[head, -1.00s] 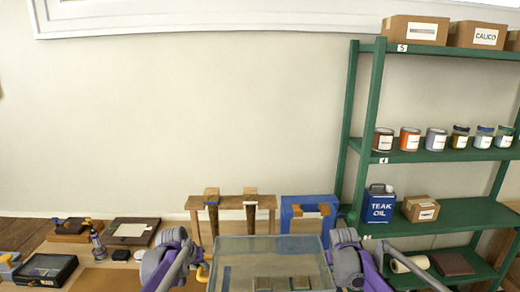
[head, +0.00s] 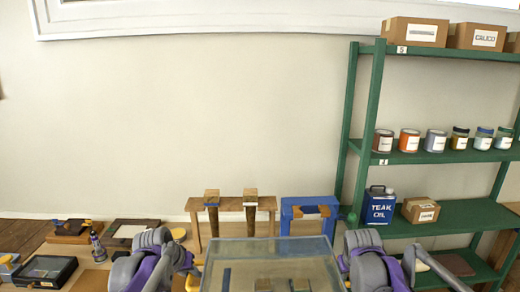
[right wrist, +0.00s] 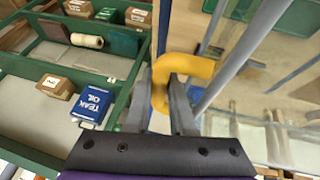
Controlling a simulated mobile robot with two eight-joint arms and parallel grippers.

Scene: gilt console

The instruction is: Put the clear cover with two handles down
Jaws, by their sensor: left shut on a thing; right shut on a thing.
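The clear cover (head: 270,246) is a see-through box at the bottom middle of the head view, and its lower part is cut off by the frame. My left gripper (head: 188,274) is at its left side, shut at the yellow handle there; the fingertips are mostly hidden. My right gripper (head: 347,268) is at its right side. In the right wrist view, the right gripper (right wrist: 166,88) is shut on the yellow handle (right wrist: 196,66), next to the cover's clear wall (right wrist: 265,75). What lies under the cover is seen only through it.
A wooden stand (head: 232,203) and a blue stand (head: 309,207) are behind the cover. A black case (head: 45,270) and small tools lie at the left. A green shelf (head: 440,212) with a teak oil can (head: 378,206) stands at the right.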

